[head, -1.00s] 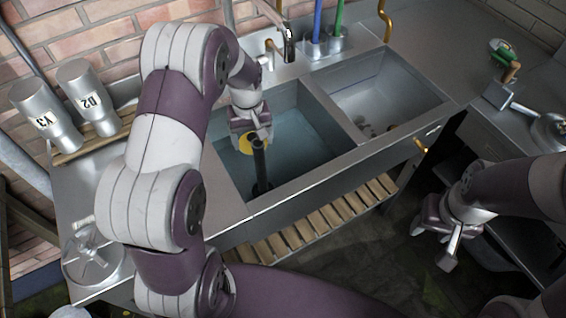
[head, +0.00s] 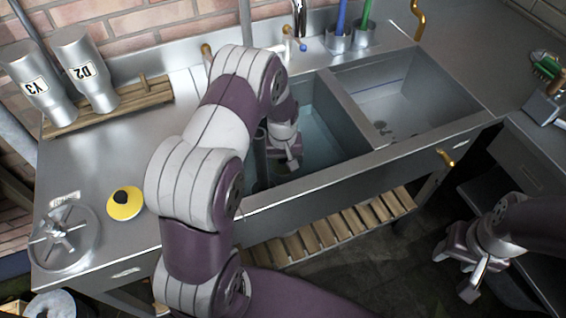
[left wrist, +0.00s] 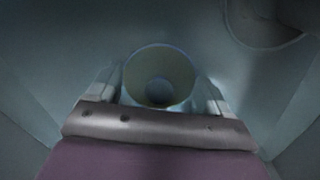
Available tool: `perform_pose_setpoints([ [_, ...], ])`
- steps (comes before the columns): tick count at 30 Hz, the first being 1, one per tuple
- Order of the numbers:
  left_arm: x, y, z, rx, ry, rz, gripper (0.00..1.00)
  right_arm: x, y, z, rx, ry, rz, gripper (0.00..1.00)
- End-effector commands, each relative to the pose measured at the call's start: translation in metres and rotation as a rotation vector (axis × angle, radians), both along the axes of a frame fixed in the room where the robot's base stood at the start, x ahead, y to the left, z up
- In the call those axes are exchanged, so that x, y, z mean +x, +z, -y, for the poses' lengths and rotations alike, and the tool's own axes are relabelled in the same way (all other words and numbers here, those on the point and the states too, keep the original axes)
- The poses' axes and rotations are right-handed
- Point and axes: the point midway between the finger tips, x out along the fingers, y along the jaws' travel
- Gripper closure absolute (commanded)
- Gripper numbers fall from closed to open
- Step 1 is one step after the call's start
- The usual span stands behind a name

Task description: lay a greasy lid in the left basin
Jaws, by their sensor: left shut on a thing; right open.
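My left gripper (head: 290,165) is low inside the left basin (head: 352,128), shut on a round thing. In the left wrist view this thing (left wrist: 158,68) is a pale, greenish round piece with a darker round centre, between the two fingers; it looks like a yellow lid with a black knob. In the head view my gripper and arm hide it. A second yellow lid with a black knob (head: 124,204) lies on the counter left of my arm. My right gripper (head: 470,275) is open and empty, below the right end of the sink.
A dark upright pipe (head: 260,155) stands in the left basin beside my left gripper. The right basin (head: 405,100) is empty apart from its drain area.

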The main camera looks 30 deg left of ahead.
Motion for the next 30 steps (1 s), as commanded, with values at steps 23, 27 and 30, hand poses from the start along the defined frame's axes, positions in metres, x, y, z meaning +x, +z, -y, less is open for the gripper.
perform_pose_setpoints([
  [23, 0.001, 0.055, 0.0, 0.001, 0.0, 0.004, 0.0, 0.0, 0.01, 0.0, 0.0, 0.0, 0.0, 0.52],
  [27, 0.0, 0.09, -0.001, 0.001, 0.0, 0.003, 0.0, 0.0, 0.013, 0.0, 0.0, 0.0, 0.0, 0.52],
  [30, 0.0, 0.108, -0.001, 0.001, 0.0, 0.001, 0.0, 0.0, 0.015, 0.0, 0.0, 0.0, 0.0, 0.52],
])
